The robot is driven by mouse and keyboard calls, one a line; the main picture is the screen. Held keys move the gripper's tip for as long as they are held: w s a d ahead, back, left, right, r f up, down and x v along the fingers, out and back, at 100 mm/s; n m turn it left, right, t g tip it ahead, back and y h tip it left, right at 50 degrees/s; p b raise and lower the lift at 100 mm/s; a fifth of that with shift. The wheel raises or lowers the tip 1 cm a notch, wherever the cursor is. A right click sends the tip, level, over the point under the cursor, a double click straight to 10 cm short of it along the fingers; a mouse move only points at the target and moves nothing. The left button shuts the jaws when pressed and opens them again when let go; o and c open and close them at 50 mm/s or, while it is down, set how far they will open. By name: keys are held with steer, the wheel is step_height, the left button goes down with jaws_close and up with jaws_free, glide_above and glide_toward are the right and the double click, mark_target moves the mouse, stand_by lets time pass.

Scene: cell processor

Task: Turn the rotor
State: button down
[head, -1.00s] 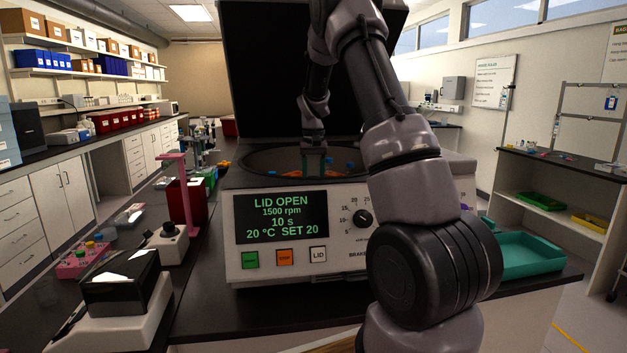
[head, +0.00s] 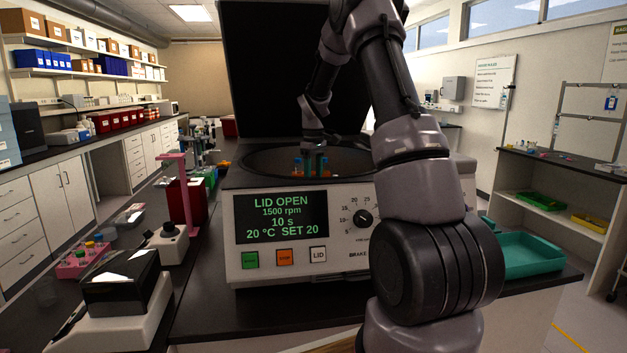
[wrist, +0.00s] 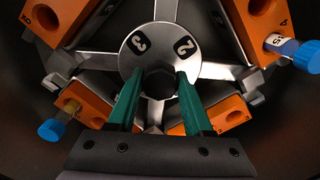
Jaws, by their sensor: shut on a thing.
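The rotor (wrist: 193,71) lies in the centrifuge bowl, with a silver hub disc marked 2 and 3, metal arms and orange buckets (wrist: 259,30). In the wrist view my gripper (wrist: 158,84) reaches over the hub with its two green fingers closed on the dark central knob (wrist: 155,80). Blue-capped tubes sit in two buckets, one at left (wrist: 53,130) and one at right (wrist: 305,56). In the head view my gripper (head: 311,167) points down into the bowl of the centrifuge (head: 345,205). Its front panel hides the lower part of the rotor.
The open black lid (head: 285,75) stands upright behind the bowl. The bowl wall surrounds the rotor closely. A pink stand (head: 184,195), a microscope-like white device (head: 120,315) and a pink tube rack (head: 85,262) are at left. A teal tray (head: 535,255) is at right.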

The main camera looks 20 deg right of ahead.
mark_target(314, 177)
steer(key=shift+n, duration=0.6)
steer(key=shift+c, duration=1.5)
jaws_free()
step_height(314, 177, up, 7)
steer(key=shift+f, duration=0.1)
steer(key=shift+r, duration=0.4)
